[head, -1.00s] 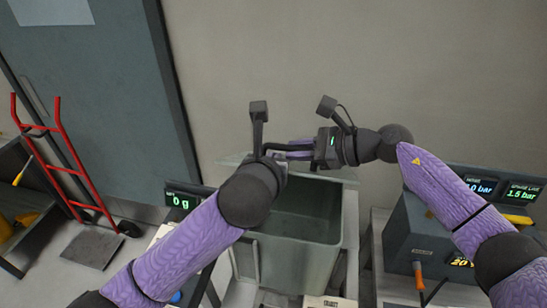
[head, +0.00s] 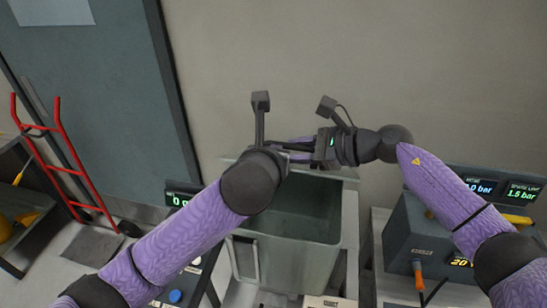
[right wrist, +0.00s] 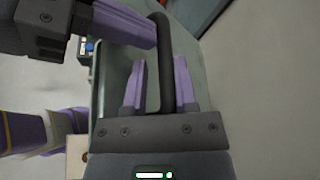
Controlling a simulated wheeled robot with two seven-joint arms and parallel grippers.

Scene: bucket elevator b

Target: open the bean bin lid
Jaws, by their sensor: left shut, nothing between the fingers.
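The grey-green bean bin (head: 296,252) stands in the middle of the head view with its inside exposed. Its lid (head: 345,174) shows as a thin strip at the back rim, raised and seen nearly edge-on. The dark lid handle (right wrist: 165,65) shows in the right wrist view. My right gripper (right wrist: 160,80) has its purple fingers apart, on either side of this handle. My left gripper (right wrist: 152,38) is shut and empty, with its fingertips close beside the handle; whether they touch it I cannot tell. In the head view, both grippers meet above the back rim and hide much of the lid.
A grey machine (head: 420,235) with pressure displays stands at the right. A weight display (head: 180,200) is partly covered by my left arm. A red hand truck (head: 65,170) leans by the grey door at the left. The wall is close behind the bin.

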